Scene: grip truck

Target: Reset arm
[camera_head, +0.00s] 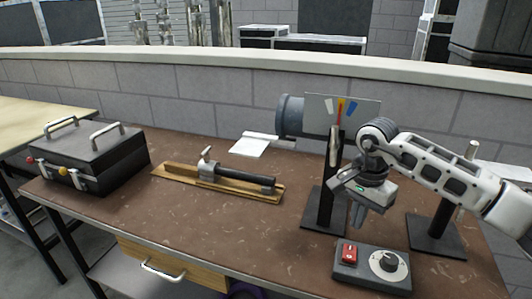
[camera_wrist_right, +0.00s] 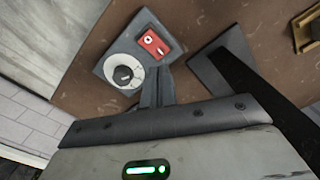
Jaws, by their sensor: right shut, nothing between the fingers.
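My right gripper (camera_head: 358,214) hangs over the right part of the brown table, its fingers pointing down. It is shut with nothing between its fingers. In the right wrist view its fingers (camera_wrist_right: 157,90) show in front of the control box. The control box (camera_head: 372,268) is grey, with a red switch (camera_head: 349,253) and a round dial (camera_head: 389,263). It lies on the table below and in front of the gripper, apart from it. In the right wrist view the box also shows (camera_wrist_right: 117,42). My left gripper does not show in either view.
Two dark stands (camera_head: 323,212) (camera_head: 437,238) flank the right gripper; a gauge panel (camera_head: 343,112) with coloured marks stands behind. A wooden board (camera_head: 176,172) with a black cylinder (camera_head: 246,178) lies mid-table. A black case (camera_head: 95,160) stands at left. The front middle of the table is clear.

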